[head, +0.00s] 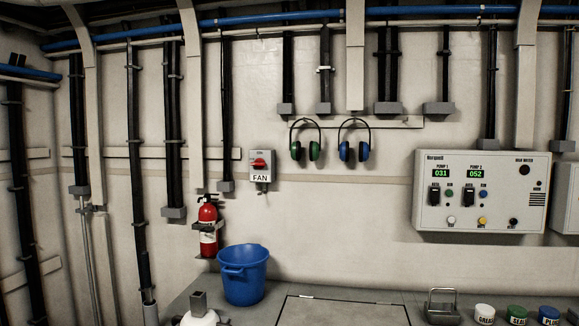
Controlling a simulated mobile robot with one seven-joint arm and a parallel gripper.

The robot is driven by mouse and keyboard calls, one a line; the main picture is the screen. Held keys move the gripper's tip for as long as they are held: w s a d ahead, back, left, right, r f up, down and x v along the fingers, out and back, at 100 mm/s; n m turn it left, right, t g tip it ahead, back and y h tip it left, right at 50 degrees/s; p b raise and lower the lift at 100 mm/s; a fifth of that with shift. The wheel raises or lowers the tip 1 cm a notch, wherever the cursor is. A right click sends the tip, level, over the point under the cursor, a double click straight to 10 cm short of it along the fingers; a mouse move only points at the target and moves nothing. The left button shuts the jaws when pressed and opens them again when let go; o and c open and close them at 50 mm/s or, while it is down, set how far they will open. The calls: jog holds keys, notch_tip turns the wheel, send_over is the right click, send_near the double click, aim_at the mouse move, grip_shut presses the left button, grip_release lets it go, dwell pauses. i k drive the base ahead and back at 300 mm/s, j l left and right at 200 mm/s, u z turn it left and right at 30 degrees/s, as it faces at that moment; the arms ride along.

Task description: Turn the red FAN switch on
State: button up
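The red FAN switch (260,162) is a rotary knob on a small grey box (251,156) fixed to the wall, left of the middle in the head view. The knob looks to lie about level, turned sideways. Small markings above it are too small to read. A white label reading FAN (261,178) is below the knob. Nothing covers the switch.
A blue bucket (243,275) stands on the surface below the switch. A red fire extinguisher (208,228) hangs to its left. Two ear defenders, green (314,151) and blue (345,151), hang right of the switch. A pump control panel (437,210) is farther right. Wall directly around the switch is fairly clear.

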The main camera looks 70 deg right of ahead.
aim_at(259, 164)
jog(key=z, duration=1.9)
jog(key=i+j+z, duration=0.15)
jog(key=i, duration=0.4)
jog(key=i+z, duration=0.15)
jog(key=i, duration=0.35)
jog(key=i+j+z, duration=0.15)
jog(key=i+j, duration=0.15)
jog(key=i, duration=0.25)
